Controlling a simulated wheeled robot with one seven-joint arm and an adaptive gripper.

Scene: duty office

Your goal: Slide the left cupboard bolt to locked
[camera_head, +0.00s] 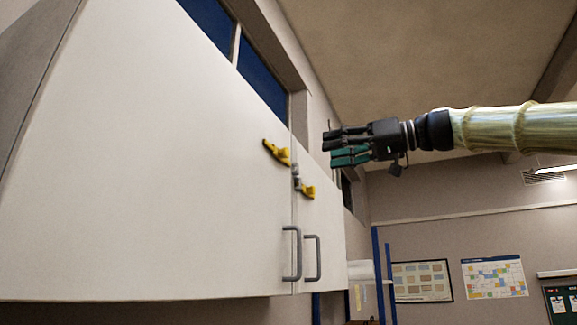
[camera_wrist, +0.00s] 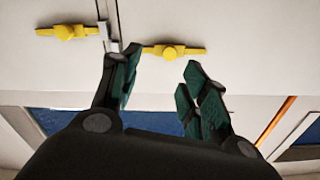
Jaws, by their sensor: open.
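The left cupboard bolt (camera_head: 277,152) is a yellow piece on the left white door, near the seam. A second yellow bolt (camera_head: 307,191) is on the right door, with a small metal catch (camera_head: 296,175) between them. The wrist view looks upside down; there the left bolt appears to be the yellow one at right (camera_wrist: 172,51) and the other bolt is at upper left (camera_wrist: 67,32). My gripper (camera_head: 331,149) is open and empty, in front of the cupboard and apart from both bolts. It also shows in the wrist view (camera_wrist: 162,75). Whether the bolt is locked is unclear.
The white cupboard (camera_head: 180,200) has two grey door handles (camera_head: 292,254) (camera_head: 312,258) below the bolts. Blue window panes (camera_head: 262,80) are above it. Notice boards (camera_head: 421,281) hang on the far wall. The space around my gripper is clear.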

